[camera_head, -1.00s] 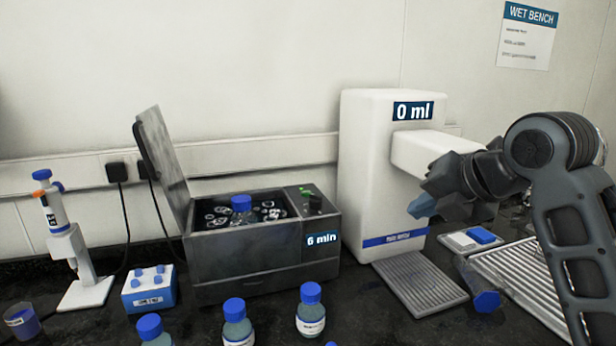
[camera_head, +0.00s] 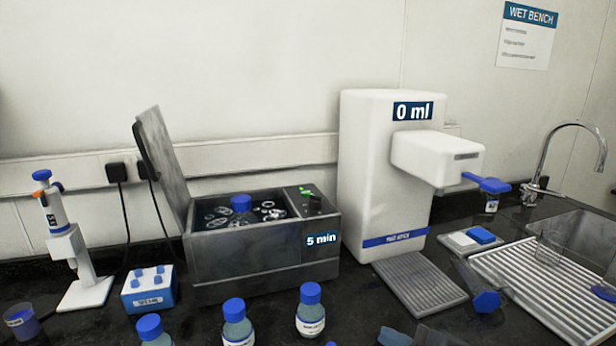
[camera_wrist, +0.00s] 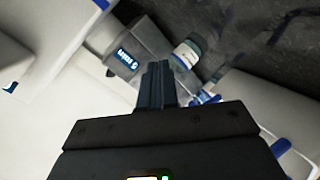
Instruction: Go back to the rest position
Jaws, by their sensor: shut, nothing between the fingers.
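My gripper (camera_wrist: 155,85) shows in the wrist view with its dark fingers closed together and nothing between them. In the head view only a small dark and blue part of my arm's end shows at the bottom edge, right of the bottles. The gripper is clear of the white dispenser (camera_head: 385,170), which reads 0 ml and has a blue lever (camera_head: 486,184) at its spout.
An open-lidded bath (camera_head: 255,268) reads 5 min and holds a blue-capped bottle (camera_head: 241,212). Several blue-capped bottles stand at the front, including one bottle (camera_head: 310,318). A pipette stand (camera_head: 75,260) is left; a ribbed drainer (camera_head: 530,280) and tap (camera_head: 548,165) are right.

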